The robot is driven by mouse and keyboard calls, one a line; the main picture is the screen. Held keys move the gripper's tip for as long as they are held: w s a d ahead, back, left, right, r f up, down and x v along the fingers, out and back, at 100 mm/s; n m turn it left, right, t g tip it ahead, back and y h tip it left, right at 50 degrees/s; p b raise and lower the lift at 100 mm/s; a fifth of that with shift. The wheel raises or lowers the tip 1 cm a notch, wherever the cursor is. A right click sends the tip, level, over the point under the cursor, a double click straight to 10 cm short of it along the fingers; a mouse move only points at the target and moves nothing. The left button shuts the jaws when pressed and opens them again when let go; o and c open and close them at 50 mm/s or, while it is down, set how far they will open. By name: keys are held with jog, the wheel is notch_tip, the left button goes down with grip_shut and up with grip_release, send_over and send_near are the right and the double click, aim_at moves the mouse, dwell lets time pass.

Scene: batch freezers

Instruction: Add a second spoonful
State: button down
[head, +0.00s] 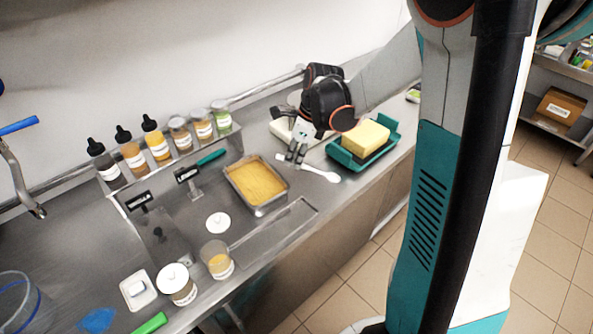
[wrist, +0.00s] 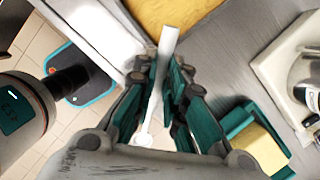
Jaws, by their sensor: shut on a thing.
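My gripper (head: 296,157) is shut on a white spoon (head: 322,173) above the counter, between the metal pan and the teal tray. In the wrist view the spoon (wrist: 157,85) runs between the teal fingers (wrist: 165,88). Its wider end is partly hidden by the gripper there and points right in the head view. Whether the spoon carries anything cannot be told. An open jar with yellowish contents (head: 217,262) stands near the counter's front edge. A round white lid (head: 218,222) lies behind it. The metal pan (head: 285,200) holds a smooth yellow mass.
A yellow block (head: 366,138) sits on a teal tray (head: 390,146) just right of my gripper. A white-lidded jar (head: 177,287) stands left of the open jar. Several bottles and jars (head: 158,143) line the back. A pale scale-like device (wrist: 300,65) is at the wrist view's right.

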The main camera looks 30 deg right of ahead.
jog(key=w+a+r+m+t+y+b, duration=0.25)
jog(key=w+a+t+b, duration=0.25)
jog(key=w+a, duration=0.85)
jog(key=shift+s+d+f+g+h+b, duration=0.3)
jog(key=shift+s+d+f+g+b, duration=0.55)
jog(key=shift+f, duration=1.85)
jog(key=shift+s+d+f+g+h+b, duration=0.3)
jog(key=shift+d+f+b, duration=1)
jog(key=shift+f, duration=1.4)
jog(key=w+a+r+g+h+p, duration=0.2)
jog(key=w+a+r+g+p, duration=0.1)
jog(key=w+a+r+p, duration=0.1)
jog(key=shift+w+r, duration=0.2)
jog(key=shift+r, duration=0.45)
jog(key=shift+n+h, duration=0.25)
